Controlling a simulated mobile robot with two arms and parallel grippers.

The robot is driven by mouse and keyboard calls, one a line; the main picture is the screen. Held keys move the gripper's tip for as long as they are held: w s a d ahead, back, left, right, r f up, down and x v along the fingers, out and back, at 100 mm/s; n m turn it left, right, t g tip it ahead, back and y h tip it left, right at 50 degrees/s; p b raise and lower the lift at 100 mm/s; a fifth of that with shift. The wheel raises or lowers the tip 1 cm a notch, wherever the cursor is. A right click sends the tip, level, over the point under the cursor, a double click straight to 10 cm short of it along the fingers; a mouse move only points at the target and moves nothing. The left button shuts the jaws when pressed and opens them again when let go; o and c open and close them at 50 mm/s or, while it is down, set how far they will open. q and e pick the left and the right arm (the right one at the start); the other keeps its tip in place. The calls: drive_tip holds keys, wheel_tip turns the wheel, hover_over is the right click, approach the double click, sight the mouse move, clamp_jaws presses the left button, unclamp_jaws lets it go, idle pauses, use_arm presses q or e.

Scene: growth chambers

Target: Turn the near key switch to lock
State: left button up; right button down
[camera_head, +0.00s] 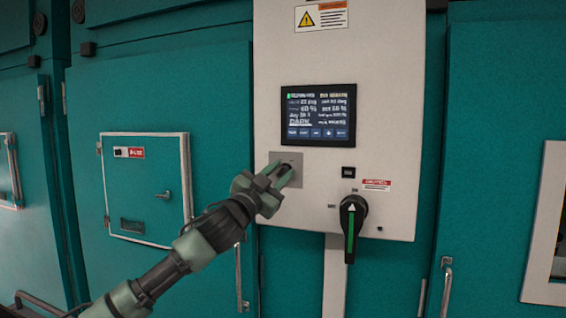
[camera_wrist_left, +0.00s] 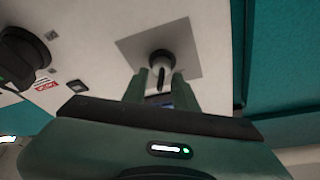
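The key switch (camera_wrist_left: 160,60) is a round collar with a dark key (camera_wrist_left: 161,80) in it, on a square grey plate (camera_wrist_left: 195,45). In the head view the plate (camera_head: 296,159) sits below the screen on the white panel, and my left gripper covers most of the switch. My left gripper (camera_head: 279,172) reaches up to the plate from the lower left. In the left wrist view its two fingers (camera_wrist_left: 160,88) stand apart, one on each side of the key, with a visible gap. The key appears free between them. My right gripper is in neither view.
A black rotary handle with a green stripe (camera_head: 350,228) juts from the white panel (camera_head: 400,110) at lower right of the plate. A lit screen (camera_head: 318,115) is above. Teal chamber doors (camera_head: 190,90) with handles flank the panel.

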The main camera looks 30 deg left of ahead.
use_arm(q)
drive_tip(key=shift+w+d+r, duration=0.1)
drive_tip(key=shift+w+r, duration=0.15)
drive_tip(key=shift+w, duration=0.1)
drive_tip(key=shift+w+f, duration=0.1)
drive_tip(key=shift+w, duration=0.05)
clamp_jaws()
